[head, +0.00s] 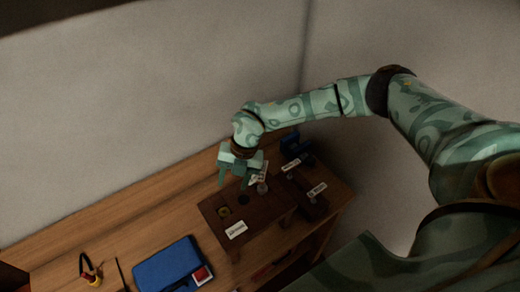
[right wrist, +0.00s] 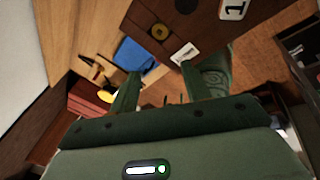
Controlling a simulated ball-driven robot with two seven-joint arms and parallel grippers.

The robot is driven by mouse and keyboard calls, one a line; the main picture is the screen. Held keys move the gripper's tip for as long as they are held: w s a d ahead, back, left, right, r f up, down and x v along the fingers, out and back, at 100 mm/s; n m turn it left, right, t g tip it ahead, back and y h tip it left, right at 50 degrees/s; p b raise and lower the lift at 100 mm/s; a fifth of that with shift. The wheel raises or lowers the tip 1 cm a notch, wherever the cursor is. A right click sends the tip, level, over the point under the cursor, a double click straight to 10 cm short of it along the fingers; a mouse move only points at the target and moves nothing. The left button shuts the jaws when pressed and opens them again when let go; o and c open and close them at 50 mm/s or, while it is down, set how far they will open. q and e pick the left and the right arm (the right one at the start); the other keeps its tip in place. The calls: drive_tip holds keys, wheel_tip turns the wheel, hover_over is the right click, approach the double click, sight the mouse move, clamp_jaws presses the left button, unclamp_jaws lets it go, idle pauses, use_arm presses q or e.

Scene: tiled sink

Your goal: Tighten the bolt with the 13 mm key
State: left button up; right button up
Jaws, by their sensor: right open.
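My right gripper (head: 235,181) points down above the dark wooden board (head: 222,237) at the bench's right end. In the right wrist view its two fingers (right wrist: 160,85) are apart with nothing between them. A brass-coloured round piece (head: 224,212), perhaps the bolt, sits in the board; it also shows in the right wrist view (right wrist: 160,32). Beside it is a dark round hole (head: 244,199). A small grey piece (head: 262,188) stands near the board's back edge. I cannot read the labels or make out which thing is the 13 mm key. My left gripper is out of view.
A blue case (head: 165,266) with a red-and-white patch lies left of the board. A yellow and dark tool (head: 91,273) lies further left. Dark labelled blocks (head: 310,203) and a blue item (head: 292,144) stand at the right end. The bench's back left stretch is clear.

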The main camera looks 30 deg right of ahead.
sight(263, 171)
drive_tip(key=d+h, duration=0.1)
drive_tip(key=d, duration=0.2)
drive_tip(key=w+d+r+m+h, duration=0.1)
drive_tip(key=d, duration=0.3)
drive_tip(key=w+d+r+h, duration=0.1)
drive_tip(key=d, duration=0.2)
drive_tip(key=shift+w+d+m+h, duration=0.1)
drive_tip(key=shift+d+m+h, duration=0.2)
drive_tip(key=shift+m+h, duration=0.1)
wheel_tip(263, 171, down, 7)
drive_tip(key=b, duration=0.6)
drive_tip(key=shift+f, duration=0.2)
drive_tip(key=shift+f+b, duration=0.4)
drive_tip(key=shift+f, duration=0.3)
drive_tip(key=shift+c, duration=0.4)
drive_tip(key=c, duration=0.8)
drive_tip(key=shift+c, duration=0.2)
